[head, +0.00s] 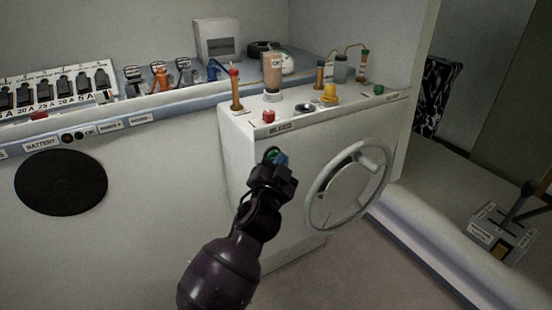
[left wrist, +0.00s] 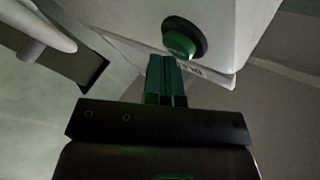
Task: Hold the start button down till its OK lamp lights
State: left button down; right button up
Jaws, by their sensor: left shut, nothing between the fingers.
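The green round start button (left wrist: 180,42) sits in a dark ring on the white cabinet in the left wrist view. In the head view a green spot of it (head: 271,154) shows at the cabinet's front, just past my left gripper (head: 279,160). My left gripper is shut and empty. Its fingertips, also in the left wrist view (left wrist: 165,62), are close to the button's lower edge; I cannot tell if they touch. A label beside the button is partly hidden by the fingers. I cannot make out a lit OK lamp by the button. My right gripper is not in view.
A grey handwheel (head: 349,186) stands out from the cabinet front, right of my left gripper. The cabinet top (head: 300,112) holds a red knob (head: 268,117), a yellow knob (head: 329,95) and bottles. A battery panel with switches is at left. The floor in front is clear.

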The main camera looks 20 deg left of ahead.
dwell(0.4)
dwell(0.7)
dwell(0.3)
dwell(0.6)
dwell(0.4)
pick_arm(q)
jog(key=shift+s+d, duration=0.55)
jog(key=shift+d, duration=0.15)
